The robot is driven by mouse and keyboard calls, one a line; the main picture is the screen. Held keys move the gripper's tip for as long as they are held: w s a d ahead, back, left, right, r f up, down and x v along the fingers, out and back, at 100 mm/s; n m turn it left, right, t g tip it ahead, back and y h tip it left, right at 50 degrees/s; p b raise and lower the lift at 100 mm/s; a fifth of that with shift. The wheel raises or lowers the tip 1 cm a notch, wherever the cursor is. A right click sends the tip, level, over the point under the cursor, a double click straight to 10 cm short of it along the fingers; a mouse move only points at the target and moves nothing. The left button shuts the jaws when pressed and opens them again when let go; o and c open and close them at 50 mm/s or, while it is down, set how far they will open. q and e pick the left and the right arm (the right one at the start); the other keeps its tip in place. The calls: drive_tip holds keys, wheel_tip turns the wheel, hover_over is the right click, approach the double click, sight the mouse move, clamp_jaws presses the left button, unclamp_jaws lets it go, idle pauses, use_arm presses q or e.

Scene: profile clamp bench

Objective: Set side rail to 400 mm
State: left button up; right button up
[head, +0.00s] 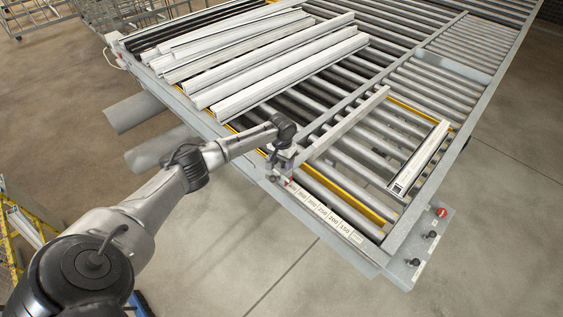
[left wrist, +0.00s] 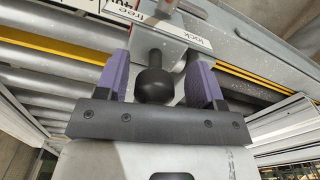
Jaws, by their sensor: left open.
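The side rail (head: 345,125) is a long pale bar lying across the rollers, with its near end at a clamp block on the bench's front edge. A white scale (head: 325,215) runs along that edge, with readable marks such as 300, 250, 200 and 150. A small red mark shows by the clamp, at the scale's high-number end; its exact reading is hidden. My left gripper (head: 280,158) is at the clamp. In the left wrist view its purple-padded fingers (left wrist: 157,72) are open on either side of a black ball knob (left wrist: 153,82). Labels there read "free" and "lock" (left wrist: 190,36).
Several white profiles (head: 250,60) lie on the rollers left of the rail. One short profile (head: 420,158) lies to the right of it. A control panel with a red button (head: 441,212) is at the front right corner. The floor (head: 500,220) right of the bench is clear.

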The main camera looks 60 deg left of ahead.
use_arm(q)
wheel_tip(320, 180, up, 13)
drive_tip(key=b, duration=0.1)
drive_tip(key=shift+b, duration=0.3)
idle(0.7)
